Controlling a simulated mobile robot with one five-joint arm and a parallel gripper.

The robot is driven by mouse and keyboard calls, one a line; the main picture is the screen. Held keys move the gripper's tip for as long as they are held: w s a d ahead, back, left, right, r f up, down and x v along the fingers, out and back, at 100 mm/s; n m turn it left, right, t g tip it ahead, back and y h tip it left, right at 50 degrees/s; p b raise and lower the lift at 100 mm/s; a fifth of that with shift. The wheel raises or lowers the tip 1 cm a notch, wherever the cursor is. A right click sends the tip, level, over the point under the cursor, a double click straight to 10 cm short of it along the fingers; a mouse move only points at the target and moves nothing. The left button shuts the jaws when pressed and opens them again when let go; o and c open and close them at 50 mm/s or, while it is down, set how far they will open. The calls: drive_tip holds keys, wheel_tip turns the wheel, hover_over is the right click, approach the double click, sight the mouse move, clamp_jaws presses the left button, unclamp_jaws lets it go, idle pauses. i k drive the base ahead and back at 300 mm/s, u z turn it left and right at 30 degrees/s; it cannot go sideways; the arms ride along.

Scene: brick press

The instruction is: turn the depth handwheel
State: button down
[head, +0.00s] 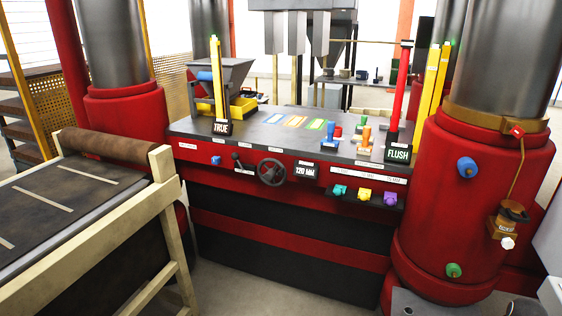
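The dark handwheel (272,172) is on the red front of the press bench, a little left of the picture's middle. Its round rim and spokes face me, and nothing covers it. A small display (306,171) reading "120 MM" sits just right of it. My gripper is not in view, and nothing touches the wheel.
A black-knobbed lever (237,160) and a blue knob (216,160) are left of the wheel. Coloured knobs (364,194) stick out on a ledge to the right. A wooden-framed conveyor (165,190) stands at the left front. Bare floor shows before the bench.

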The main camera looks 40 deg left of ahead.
sight(269, 174)
drive_tip(key=u, duration=0.1)
drive_tip(key=i, duration=0.2)
drive_tip(key=z, duration=5.45)
drive_tip(key=i, duration=0.1)
drive_tip(key=z, duration=3.45)
drive_tip(key=i, duration=1)
drive_tip(key=u, duration=0.2)
